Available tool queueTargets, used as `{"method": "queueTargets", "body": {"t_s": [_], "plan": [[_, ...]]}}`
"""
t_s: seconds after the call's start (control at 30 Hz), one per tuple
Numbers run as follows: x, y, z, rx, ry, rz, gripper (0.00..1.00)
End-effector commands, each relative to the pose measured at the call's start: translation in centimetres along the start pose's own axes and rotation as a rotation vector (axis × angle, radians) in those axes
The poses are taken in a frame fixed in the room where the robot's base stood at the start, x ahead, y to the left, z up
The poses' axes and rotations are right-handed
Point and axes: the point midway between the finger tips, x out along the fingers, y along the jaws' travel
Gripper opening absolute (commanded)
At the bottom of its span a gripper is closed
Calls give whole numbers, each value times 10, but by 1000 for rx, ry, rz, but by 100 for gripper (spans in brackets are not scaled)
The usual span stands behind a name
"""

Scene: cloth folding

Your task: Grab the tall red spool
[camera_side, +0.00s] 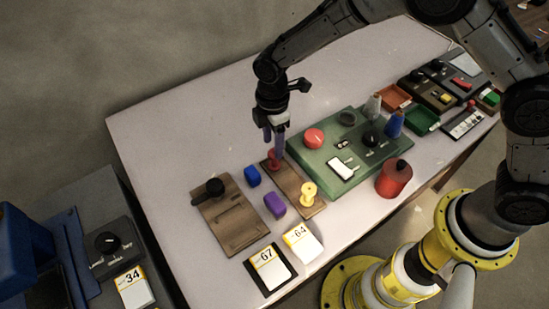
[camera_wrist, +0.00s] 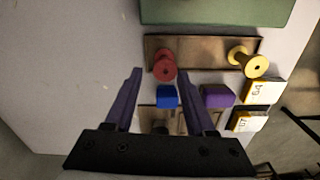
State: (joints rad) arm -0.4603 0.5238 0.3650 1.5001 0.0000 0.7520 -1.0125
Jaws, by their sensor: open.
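The red spool (camera_side: 272,163) stands upright at the far end of a brown wooden board (camera_side: 290,186). A yellow spool (camera_side: 308,192) stands at the near end of the same board. My gripper (camera_side: 275,150) points down over the red spool, with its purple fingers open. In the wrist view the red spool (camera_wrist: 164,66) lies in line with the gap between my fingertips (camera_wrist: 162,72), at or just past their ends. In the side view a finger partly hides the spool. I cannot tell whether the fingers touch it.
Blue (camera_side: 252,176) and purple (camera_side: 275,205) blocks lie left of the board, near a wooden panel with a black knob (camera_side: 215,187). A green panel (camera_side: 310,158) with a red dome stands right. A red canister (camera_side: 394,180) is near the front edge. The table's back left is clear.

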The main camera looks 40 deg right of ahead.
Motion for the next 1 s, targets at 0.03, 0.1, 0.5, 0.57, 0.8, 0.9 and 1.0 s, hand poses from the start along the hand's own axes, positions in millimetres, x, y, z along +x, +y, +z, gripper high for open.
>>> {"method": "queueTargets", "body": {"t_s": [0.03,0.1,0.5,0.57,0.8,0.9,1.0], "plan": [[5,-2,0,0,-2,-3,55],[13,-4,1,0,-3,-5,55],[52,-8,1,1,-1,-2,55],[52,-8,1,0,-1,-1,55],[51,-7,1,0,-1,-1,32],[51,-7,0,0,-1,0,14],[51,-7,0,0,0,0,0]]}}
